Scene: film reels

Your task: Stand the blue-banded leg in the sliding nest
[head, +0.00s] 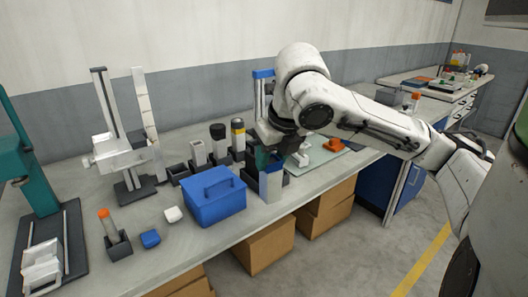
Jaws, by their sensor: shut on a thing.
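My gripper (266,160) points down near the front edge of the bench, just right of the blue box, and is shut on a pale grey upright post (270,186). The post looks vertical. The gripper and my arm hide its upper part, so I cannot make out a blue band on it. A dark holder (284,180) shows beside and behind the post; I cannot tell whether it is the sliding nest or whether the post is inside it. Behind my arm stands an upright with a blue top (263,74).
A blue lidded box (214,196) stands close left of the post. Behind it are a yellow-banded post (238,136), a black-topped post (219,143) and a grey post (198,153) in dark holders. A pale mat (318,153) with an orange item (327,145) lies to the right.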

